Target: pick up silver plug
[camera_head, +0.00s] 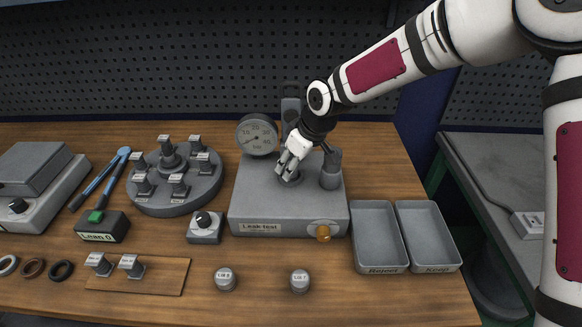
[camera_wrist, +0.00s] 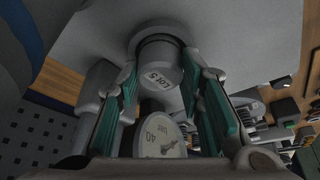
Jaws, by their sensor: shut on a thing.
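A silver round plug with a label reading "Lot 5" (camera_wrist: 165,70) sits between the teal-padded fingers in the wrist view, its far end at a round collar (camera_wrist: 158,28) on a grey surface. I cannot tell how deep it sits. My gripper (camera_head: 287,174) is shut on this plug, above the top of the grey leak-test box (camera_head: 290,212). In the head view the fingers hide the plug. My gripper also shows in the wrist view (camera_wrist: 163,92). Two other silver plugs, (camera_head: 225,279) and (camera_head: 300,281), stand on the table in front.
A round gauge (camera_head: 257,135) stands behind the box, and a grey cylinder (camera_head: 331,170) rises close to the right of my gripper. Reject (camera_head: 380,268) and Keep (camera_head: 434,266) trays lie to the right. A round carousel (camera_head: 175,195) holds several parts to the left.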

